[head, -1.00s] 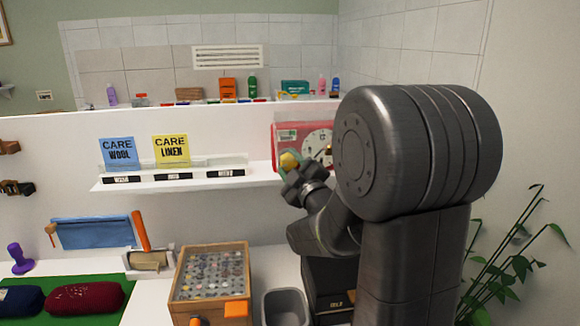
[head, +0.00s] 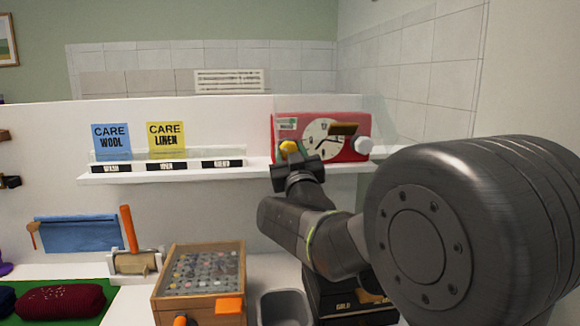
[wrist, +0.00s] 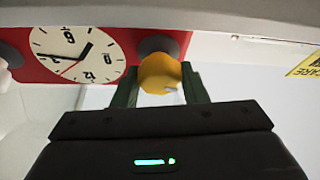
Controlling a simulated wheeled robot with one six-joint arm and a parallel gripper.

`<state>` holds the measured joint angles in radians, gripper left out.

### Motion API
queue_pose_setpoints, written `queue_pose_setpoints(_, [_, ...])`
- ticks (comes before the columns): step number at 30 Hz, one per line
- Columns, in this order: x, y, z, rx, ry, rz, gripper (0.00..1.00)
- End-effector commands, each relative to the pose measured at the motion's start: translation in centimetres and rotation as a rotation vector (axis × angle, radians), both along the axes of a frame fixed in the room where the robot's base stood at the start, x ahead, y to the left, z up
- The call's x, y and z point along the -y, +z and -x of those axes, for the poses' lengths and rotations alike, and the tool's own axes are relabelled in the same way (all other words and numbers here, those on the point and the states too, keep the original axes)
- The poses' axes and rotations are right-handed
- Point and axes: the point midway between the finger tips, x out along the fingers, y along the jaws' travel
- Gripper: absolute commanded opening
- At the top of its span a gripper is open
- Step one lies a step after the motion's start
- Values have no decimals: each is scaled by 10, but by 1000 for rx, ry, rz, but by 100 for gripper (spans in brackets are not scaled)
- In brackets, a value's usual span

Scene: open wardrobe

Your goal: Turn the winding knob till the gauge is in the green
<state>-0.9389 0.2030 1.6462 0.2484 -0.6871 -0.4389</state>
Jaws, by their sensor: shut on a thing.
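The red clock (head: 348,152) stands on the white shelf, with a white dial and dark hands. A small pale panel (head: 287,126), seemingly the gauge, sits at its upper left; its reading is too small to make out. The yellow winding knob (head: 288,147) is at the clock's lower left. My gripper (head: 292,160) is shut on it from the front. In the wrist view the yellow knob (wrist: 160,74) sits between the two fingers, in front of a grey disc (wrist: 157,45) on the red front. The gauge is not visible there.
Care cards (head: 111,142) stand on the shelf (head: 130,174) to the left. A button case (head: 201,273) and grey bin (head: 284,307) are below.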

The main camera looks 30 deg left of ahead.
Motion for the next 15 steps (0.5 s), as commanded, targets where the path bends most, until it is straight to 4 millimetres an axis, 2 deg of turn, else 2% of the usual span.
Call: queue_pose_setpoints(15, [-1,-1,0,-137,0,-158,16])
